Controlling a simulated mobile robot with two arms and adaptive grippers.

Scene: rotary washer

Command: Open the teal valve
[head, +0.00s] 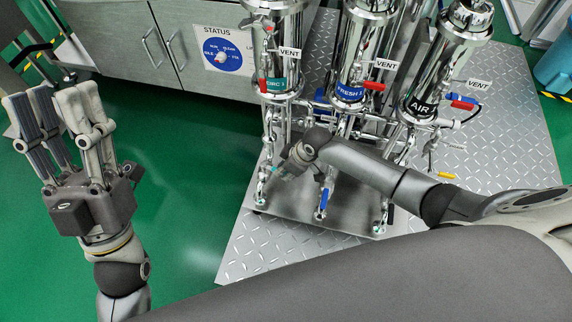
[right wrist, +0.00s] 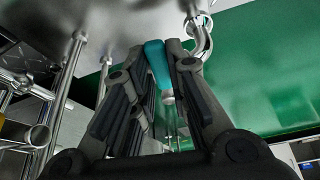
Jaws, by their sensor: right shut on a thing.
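The teal valve handle (right wrist: 157,62) shows between the fingers of my right gripper (right wrist: 168,50) in the right wrist view. The fingers are shut on it from both sides, and its metal stem shows below. In the head view my right gripper (head: 287,170) is low at the left column of the skid, and the teal handle is small and mostly hidden there. My left gripper (head: 62,112) is raised at the far left with its fingers apart and empty.
Three steel columns with teal, blue and black labels stand on a steel skid, with a blue valve handle (head: 323,198) at the middle. Pipes and red vent handles (head: 374,86) crowd the area. A grey cabinet (head: 175,45) stands behind. Green floor (head: 185,200) at the left is clear.

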